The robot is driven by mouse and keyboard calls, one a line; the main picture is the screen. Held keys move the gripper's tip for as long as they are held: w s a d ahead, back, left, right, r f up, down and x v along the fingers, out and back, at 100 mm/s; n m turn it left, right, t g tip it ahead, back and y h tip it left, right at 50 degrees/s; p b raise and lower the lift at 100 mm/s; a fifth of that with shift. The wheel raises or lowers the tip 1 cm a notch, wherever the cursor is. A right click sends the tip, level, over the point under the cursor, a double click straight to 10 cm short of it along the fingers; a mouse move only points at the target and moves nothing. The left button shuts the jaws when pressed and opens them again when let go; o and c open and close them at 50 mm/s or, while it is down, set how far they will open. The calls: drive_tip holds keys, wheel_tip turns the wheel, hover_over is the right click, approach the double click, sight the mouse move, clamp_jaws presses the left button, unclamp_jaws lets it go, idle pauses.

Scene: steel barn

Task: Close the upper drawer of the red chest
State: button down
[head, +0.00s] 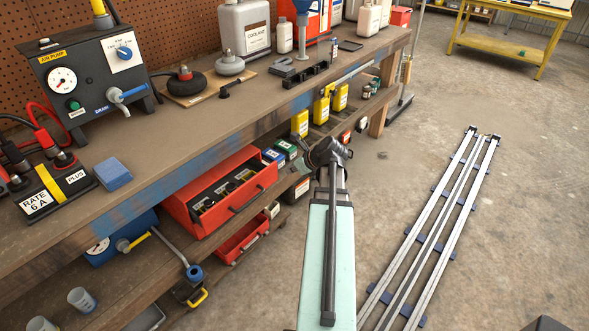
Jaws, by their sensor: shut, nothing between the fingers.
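The red chest sits under the workbench at the left, mostly hidden by the bench top. Its upper drawer (207,222) is pulled out, with dark and yellowish items inside and a dark bar handle on its front. A lower red drawer (234,250) with a pale handle shows beneath it and also seems to stick out. My gripper (328,151) is the dark end of my arm, right of the upper drawer and apart from it. It looks shut and empty, though its fingers are small and hard to make out.
The workbench (215,112) overhangs the chest and carries an air pump (93,80), a coolant jug (244,32) and other items. Small boxes (286,149) and yellow bottles (321,109) stand on shelves beyond the drawer. Floor rails (436,228) lie at the right, with open concrete around them.

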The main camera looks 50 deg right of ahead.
sight(269, 171)
drive_tip(key=x, duration=0.2)
drive_tip(key=w+r+x, duration=0.1)
drive_tip(key=x, duration=0.5)
drive_tip(key=shift+w+r, duration=0.1)
drive_tip(key=shift+w, duration=0.7)
